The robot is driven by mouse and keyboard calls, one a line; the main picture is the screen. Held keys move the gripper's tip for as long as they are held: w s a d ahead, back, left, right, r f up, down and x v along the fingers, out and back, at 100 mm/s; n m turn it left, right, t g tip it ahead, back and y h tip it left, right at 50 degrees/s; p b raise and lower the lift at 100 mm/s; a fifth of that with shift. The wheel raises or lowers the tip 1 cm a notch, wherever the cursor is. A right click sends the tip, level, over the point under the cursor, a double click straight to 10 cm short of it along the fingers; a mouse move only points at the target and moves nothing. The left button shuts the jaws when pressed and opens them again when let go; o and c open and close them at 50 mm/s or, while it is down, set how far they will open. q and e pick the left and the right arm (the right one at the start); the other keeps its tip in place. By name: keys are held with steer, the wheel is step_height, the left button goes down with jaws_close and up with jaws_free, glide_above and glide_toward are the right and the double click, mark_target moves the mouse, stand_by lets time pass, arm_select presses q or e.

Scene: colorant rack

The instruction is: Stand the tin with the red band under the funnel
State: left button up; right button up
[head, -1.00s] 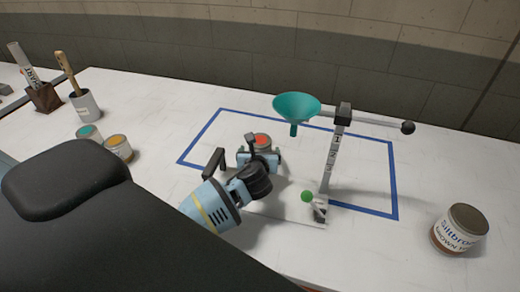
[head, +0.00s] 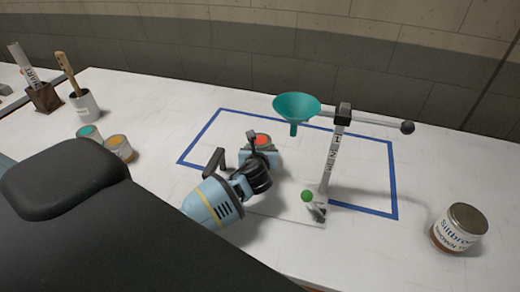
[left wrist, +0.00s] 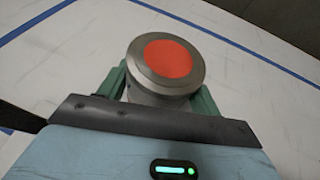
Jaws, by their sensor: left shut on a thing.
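The tin with a red-topped lid (head: 263,139) is inside the blue taped outline, left of the funnel's spout in the head view. My left gripper (head: 259,156) is shut on it. In the left wrist view the tin (left wrist: 165,68) sits between the green fingers, its red disc facing the camera; its side band is mostly hidden. The teal funnel (head: 297,108) hangs from the stand's arm, its spout pointing down. I cannot tell whether the tin touches the surface. My right gripper is not in view.
The stand's post (head: 333,160) and green knob (head: 307,196) are right of my left gripper. A Siltbrook tin (head: 459,229) stands at the far right. Teal-topped (head: 88,132) and orange-topped (head: 118,147) tins stand at left. Behind them are a white cup (head: 86,105) and brown holder (head: 45,97).

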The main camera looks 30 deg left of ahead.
mark_target(260, 140)
arm_select(q)
steer(key=shift+r, duration=0.15)
steer(key=shift+r, duration=0.6)
steer(key=shift+s+r, duration=0.25)
steer(key=shift+r, duration=0.85)
steer(key=s+d, duration=0.1)
steer(key=s, duration=0.4)
steer(key=s+d+r, duration=0.1)
steer(key=s+d, duration=0.1)
steer(key=s, duration=0.3)
steer(key=s+d, duration=0.1)
steer(key=s, duration=0.3)
steer(key=shift+s+d+r, duration=0.2)
steer(key=shift+s+d, duration=0.2)
